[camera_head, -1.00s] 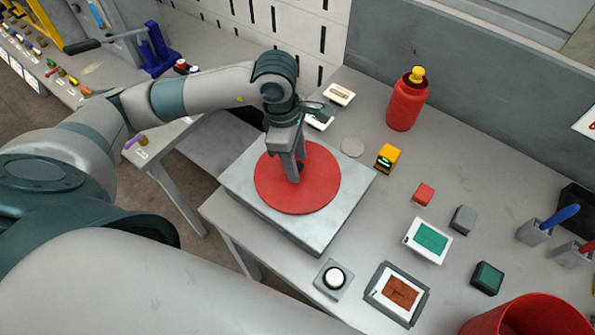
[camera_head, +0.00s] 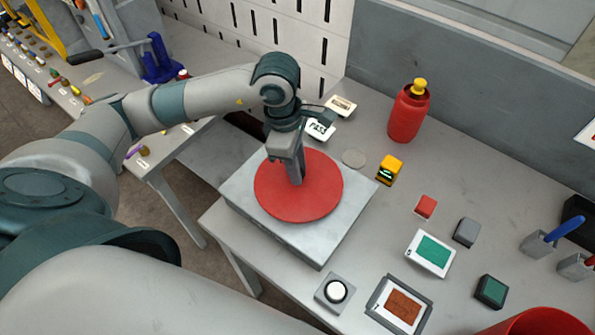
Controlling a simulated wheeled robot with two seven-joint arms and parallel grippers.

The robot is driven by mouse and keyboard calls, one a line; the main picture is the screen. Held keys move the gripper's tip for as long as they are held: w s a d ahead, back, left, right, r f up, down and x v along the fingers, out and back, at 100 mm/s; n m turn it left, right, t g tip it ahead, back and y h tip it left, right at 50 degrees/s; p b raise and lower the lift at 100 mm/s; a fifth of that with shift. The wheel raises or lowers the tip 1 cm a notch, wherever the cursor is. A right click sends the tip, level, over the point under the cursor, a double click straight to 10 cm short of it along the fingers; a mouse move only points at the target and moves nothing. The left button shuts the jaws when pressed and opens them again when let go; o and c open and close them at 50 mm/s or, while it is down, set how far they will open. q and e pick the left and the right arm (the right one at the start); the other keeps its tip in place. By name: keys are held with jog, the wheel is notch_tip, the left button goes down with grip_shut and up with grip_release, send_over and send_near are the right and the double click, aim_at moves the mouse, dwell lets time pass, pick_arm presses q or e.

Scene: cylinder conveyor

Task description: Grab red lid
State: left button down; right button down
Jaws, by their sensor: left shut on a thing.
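The red lid (camera_head: 315,199) is a flat round disc on top of a grey metal box (camera_head: 265,222) on the workbench. My left gripper (camera_head: 295,180) points down at the middle of the lid, with its fingers close together there. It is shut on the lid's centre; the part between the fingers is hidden. I cannot tell whether the lid is lifted off the box. My right gripper is not in view.
A red bottle (camera_head: 407,115) with a yellow cap stands behind, and a yellow device (camera_head: 390,170) sits right of the box. A round white button (camera_head: 335,291), small blocks, cards and a red bin (camera_head: 540,323) lie in front and to the right.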

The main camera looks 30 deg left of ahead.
pick_arm(q)
notch_tip(320, 180, up, 2)
jog(key=shift+b, duration=0.6)
jog(key=d+r+b, duration=0.4)
jog(key=d+r, duration=0.3)
jog(key=d, duration=0.4)
jog(key=shift+w+d+r, duration=0.2)
jog(key=shift+w+d, duration=0.15)
jog(key=shift+w, duration=0.05)
